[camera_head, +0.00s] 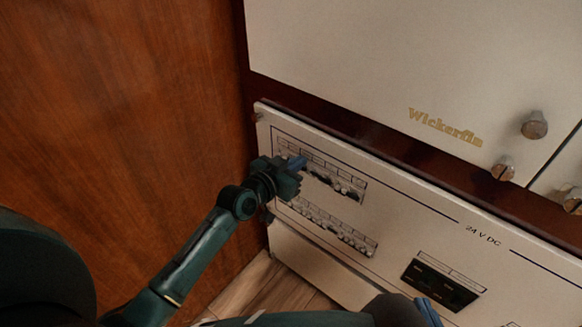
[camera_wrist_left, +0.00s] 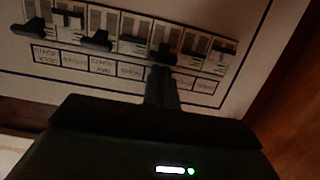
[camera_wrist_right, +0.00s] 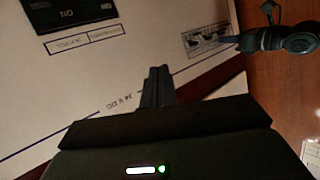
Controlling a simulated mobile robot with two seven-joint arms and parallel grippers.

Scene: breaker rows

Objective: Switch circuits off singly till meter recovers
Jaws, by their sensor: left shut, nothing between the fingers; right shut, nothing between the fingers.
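The white panel holds an upper breaker row (camera_head: 338,182) and a lower breaker row (camera_head: 340,230). My left gripper (camera_head: 297,163) is shut at the left end of the upper row. In the left wrist view the closed fingertips (camera_wrist_left: 160,72) are at a dark breaker lever (camera_wrist_left: 165,56); I cannot tell whether they touch. Other levers sit at differing heights, such as one lever (camera_wrist_left: 96,40) further left. The labels below are too blurred to read. My right gripper (camera_head: 428,312) is shut and empty, low in the head view. No meter is recognisable in these views.
A black recessed block (camera_head: 440,284) with ON markings is at the panel's lower right, near "24 V DC" lettering. Above is a white Wickerfin cover (camera_head: 380,60) with protruding knobs (camera_head: 534,125). A wooden wall (camera_head: 130,100) stands close on the left.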

